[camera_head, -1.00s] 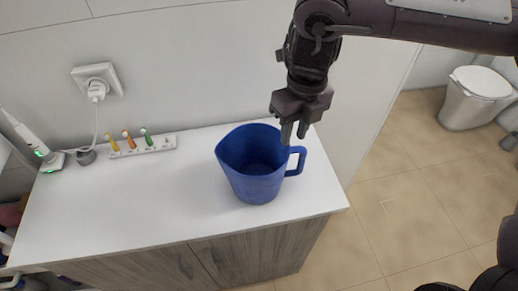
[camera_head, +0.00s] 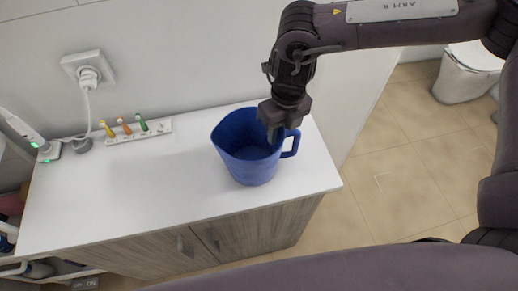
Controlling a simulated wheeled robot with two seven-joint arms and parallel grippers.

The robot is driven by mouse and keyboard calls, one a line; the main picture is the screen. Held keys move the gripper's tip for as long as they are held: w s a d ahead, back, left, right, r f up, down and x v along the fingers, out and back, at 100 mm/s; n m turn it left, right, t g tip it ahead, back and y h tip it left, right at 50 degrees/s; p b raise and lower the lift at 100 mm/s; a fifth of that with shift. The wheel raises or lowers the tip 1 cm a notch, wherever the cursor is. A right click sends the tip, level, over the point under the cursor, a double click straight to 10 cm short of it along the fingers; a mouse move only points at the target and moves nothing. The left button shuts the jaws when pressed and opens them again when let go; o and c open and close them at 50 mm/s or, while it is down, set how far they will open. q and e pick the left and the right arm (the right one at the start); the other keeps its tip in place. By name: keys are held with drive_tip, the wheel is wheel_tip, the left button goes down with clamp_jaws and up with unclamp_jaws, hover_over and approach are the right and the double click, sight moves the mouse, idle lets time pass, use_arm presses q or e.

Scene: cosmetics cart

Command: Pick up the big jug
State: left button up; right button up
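The big blue jug (camera_head: 247,165) stands upright on the white counter top (camera_head: 130,190), with its open mouth up and its handle (camera_head: 291,144) on the right side. My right gripper (camera_head: 273,136) points down at the jug's right rim, just left of the handle. Its fingers overlap the rim and part of the mouth in the picture. I cannot tell whether they touch the jug or how far apart they are. My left gripper is out of view.
A white holder (camera_head: 155,131) with several coloured toothbrush heads stands at the back of the counter. An electric toothbrush (camera_head: 25,132) stands at the left, near a wall plug (camera_head: 88,75). Tiled floor (camera_head: 395,190) and a white toilet (camera_head: 468,70) are to the right.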

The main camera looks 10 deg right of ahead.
clamp_jaws()
idle(1.4)
